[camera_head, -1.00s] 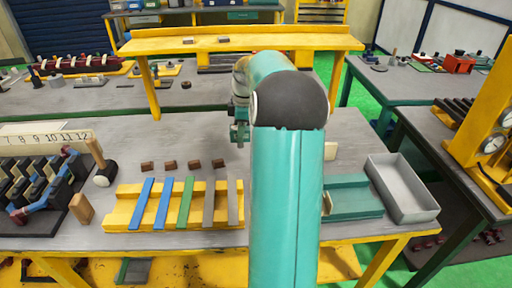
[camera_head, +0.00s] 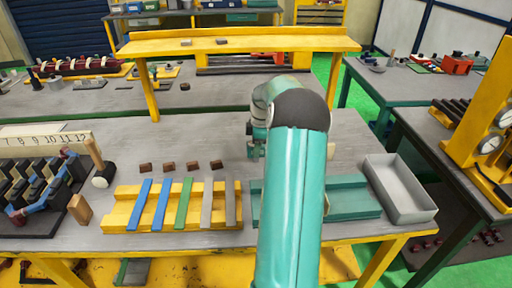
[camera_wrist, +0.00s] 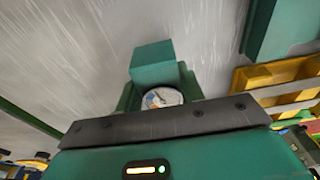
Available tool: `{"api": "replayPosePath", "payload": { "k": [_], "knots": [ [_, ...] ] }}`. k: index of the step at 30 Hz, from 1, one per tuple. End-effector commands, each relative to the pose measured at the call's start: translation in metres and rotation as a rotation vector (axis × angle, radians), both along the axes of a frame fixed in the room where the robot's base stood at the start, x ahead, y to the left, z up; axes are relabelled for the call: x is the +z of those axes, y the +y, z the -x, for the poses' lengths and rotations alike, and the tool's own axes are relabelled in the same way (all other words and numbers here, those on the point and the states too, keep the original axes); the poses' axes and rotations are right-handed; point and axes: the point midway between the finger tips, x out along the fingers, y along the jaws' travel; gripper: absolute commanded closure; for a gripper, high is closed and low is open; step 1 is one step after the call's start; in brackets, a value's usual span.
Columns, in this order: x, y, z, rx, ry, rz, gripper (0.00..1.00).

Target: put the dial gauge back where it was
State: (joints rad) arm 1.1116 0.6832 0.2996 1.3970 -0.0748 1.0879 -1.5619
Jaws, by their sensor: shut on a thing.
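The dial gauge (camera_wrist: 163,97), with a round pale face and a dark needle, sits between the green fingers of my gripper (camera_wrist: 158,85) in the wrist view. My gripper is shut on it above the grey bench top. In the head view my gripper (camera_head: 256,150) hangs over the bench, behind the yellow rack and left of my forearm. The gauge cannot be made out there. A yellow stand (camera_head: 478,120) with round dials (camera_head: 491,143) is on the right side table.
The yellow rack (camera_head: 120,215) holds blue, green and grey strips, with several brown blocks (camera_head: 168,166) behind it. A green tray (camera_head: 352,200) and an open grey bin (camera_head: 400,190) are at the right. A yellow shelf (camera_head: 240,42) spans the back.

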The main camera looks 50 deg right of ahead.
Motion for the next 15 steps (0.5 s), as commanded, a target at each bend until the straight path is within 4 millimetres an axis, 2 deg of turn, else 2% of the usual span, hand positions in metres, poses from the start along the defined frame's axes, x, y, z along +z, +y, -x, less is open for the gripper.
{"api": "replayPosePath", "payload": {
  "k": [15],
  "knots": [
    [-0.012, 0.000, 0.000, 0.000, 0.000, 0.000, 0.85]
  ]
}}
